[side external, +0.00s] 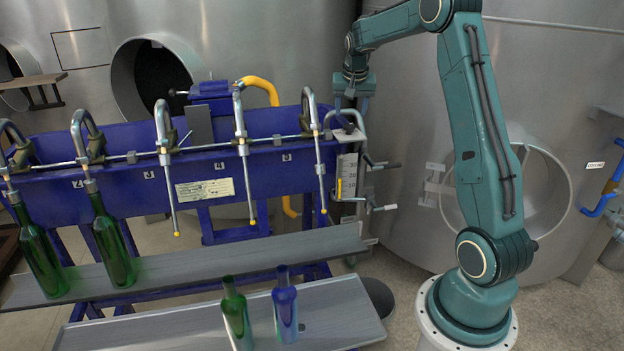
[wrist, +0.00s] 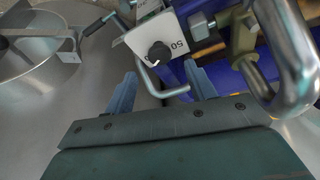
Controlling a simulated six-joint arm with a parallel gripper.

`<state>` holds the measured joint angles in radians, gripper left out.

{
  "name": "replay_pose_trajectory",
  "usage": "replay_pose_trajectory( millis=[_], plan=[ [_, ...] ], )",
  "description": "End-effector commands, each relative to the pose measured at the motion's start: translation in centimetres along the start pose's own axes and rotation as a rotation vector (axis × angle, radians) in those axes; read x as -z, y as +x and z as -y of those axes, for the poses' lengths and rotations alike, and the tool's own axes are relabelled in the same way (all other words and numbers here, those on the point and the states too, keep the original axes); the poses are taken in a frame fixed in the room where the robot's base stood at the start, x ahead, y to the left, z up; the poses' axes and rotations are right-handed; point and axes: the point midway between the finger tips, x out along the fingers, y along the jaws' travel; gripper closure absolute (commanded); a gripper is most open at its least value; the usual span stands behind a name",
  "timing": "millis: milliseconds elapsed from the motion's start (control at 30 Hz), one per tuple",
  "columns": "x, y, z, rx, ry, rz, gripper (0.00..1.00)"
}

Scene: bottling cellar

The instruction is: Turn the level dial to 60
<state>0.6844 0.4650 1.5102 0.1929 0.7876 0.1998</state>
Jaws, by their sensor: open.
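The level dial (wrist: 159,53) is a black knob on a white plate (wrist: 136,42) in the wrist view. A number that looks like 50 is printed to the right of the knob; other marks are too small or hidden, and I cannot read the setting. In the side external view the white plate (side external: 348,136) is at the right end of the blue filler. My gripper (wrist: 162,84) is open and empty, its two fingers apart on either side of the knob in the picture, not touching it. In the side external view my gripper (side external: 353,103) hangs just above the plate.
A bent metal pipe (wrist: 290,60) is close right of the fingers. An upright scale (side external: 347,172) with 20 and 10 is below the plate, near levers (side external: 384,165). Green bottles (side external: 118,250) and a blue bottle (side external: 285,305) stand on grey shelves. Steel tanks (side external: 560,70) are behind.

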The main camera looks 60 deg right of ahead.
Motion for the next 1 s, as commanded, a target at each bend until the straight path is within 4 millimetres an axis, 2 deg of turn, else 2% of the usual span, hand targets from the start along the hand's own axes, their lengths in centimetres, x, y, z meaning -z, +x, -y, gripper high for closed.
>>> replay_pose_trajectory(
  millis=[100,300,500,800,867,1000],
  plan=[
    [0.0,1.9,-0.1,-0.001,0.0,0.003,0.45],
    [0.0,4.2,-0.1,-0.001,0.0,0.001,0.45],
    [0.0,5.3,0.0,0.0,0.0,0.0,0.45],
    [0.0,5.4,0.0,0.0,0.0,0.0,0.45],
    [0.0,5.4,0.0,0.0,0.0,0.0,0.54],
    [0.0,5.4,0.0,0.0,0.0,0.0,0.82]
  ],
)
